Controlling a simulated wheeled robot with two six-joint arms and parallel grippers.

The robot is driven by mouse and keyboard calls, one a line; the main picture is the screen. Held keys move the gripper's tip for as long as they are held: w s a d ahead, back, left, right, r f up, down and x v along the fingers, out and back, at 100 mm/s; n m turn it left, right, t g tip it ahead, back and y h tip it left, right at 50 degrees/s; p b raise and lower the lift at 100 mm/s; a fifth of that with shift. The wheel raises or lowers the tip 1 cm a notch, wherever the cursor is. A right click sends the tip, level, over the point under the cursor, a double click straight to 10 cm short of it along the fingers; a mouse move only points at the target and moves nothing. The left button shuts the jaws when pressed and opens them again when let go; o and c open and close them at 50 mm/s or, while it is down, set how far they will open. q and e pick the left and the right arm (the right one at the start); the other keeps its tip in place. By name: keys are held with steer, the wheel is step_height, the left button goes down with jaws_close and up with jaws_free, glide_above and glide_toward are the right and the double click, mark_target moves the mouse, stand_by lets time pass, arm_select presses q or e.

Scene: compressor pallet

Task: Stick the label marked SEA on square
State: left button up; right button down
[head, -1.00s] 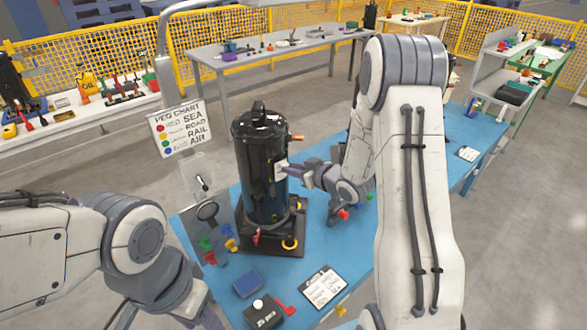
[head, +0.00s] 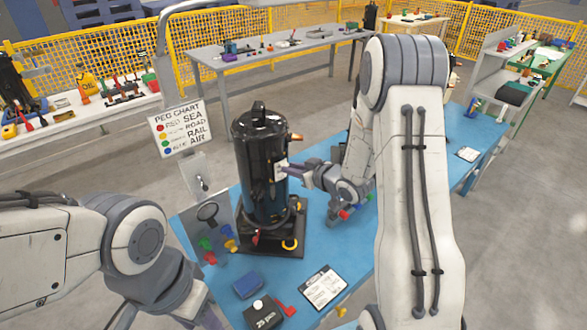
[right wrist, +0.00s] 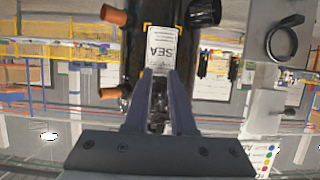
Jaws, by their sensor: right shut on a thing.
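The black compressor (head: 262,165) stands upright on its dark base on the blue table. The white label marked SEA (right wrist: 160,52) is at the tips of my right gripper (right wrist: 160,85), whose fingers are shut on its near edge. The label lies over the compressor's side, within yellow corner marks (right wrist: 147,27) of the square; whether it touches is hard to tell. In the head view, my right gripper (head: 285,170) reaches the compressor's right side, with the label (head: 281,169) against it. My left gripper (head: 208,318) is partly cut off at the bottom edge, its fingers unclear.
A peg chart sign (head: 178,128) stands left of the compressor. Coloured pegs, a blue block (head: 248,285), a black box (head: 264,313) and a clipboard (head: 323,287) lie on the blue table (head: 215,290) in front. Copper pipe stubs (right wrist: 113,15) stick out from the compressor.

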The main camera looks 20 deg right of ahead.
steer(key=shift+w+a, duration=0.25)
steer(key=shift+w, duration=0.4)
stand_by(0.5)
steer(key=c, duration=0.7)
jaws_free()
steer(key=b+v, duration=0.2)
steer(key=v, duration=0.7)
steer(key=s+a+n+g+h, duration=0.1)
steer(key=s+a+g+h, duration=0.4)
steer(key=s+a, duration=0.6)
steer(key=s+a+g, duration=0.2)
steer(key=s+a, duration=0.1)
steer(key=s, duration=0.3)
steer(key=s+a+r+n+g+y, duration=0.1)
steer(key=s+a+g, duration=0.2)
steer(key=s, duration=0.3)
steer(key=s+a+n+g, duration=0.1)
steer(key=s+a+g, duration=0.1)
steer(key=s, duration=0.5)
steer(key=shift+a+r+g, duration=0.2)
steer(key=shift+a+g, duration=0.1)
steer(key=shift+a, duration=0.25)
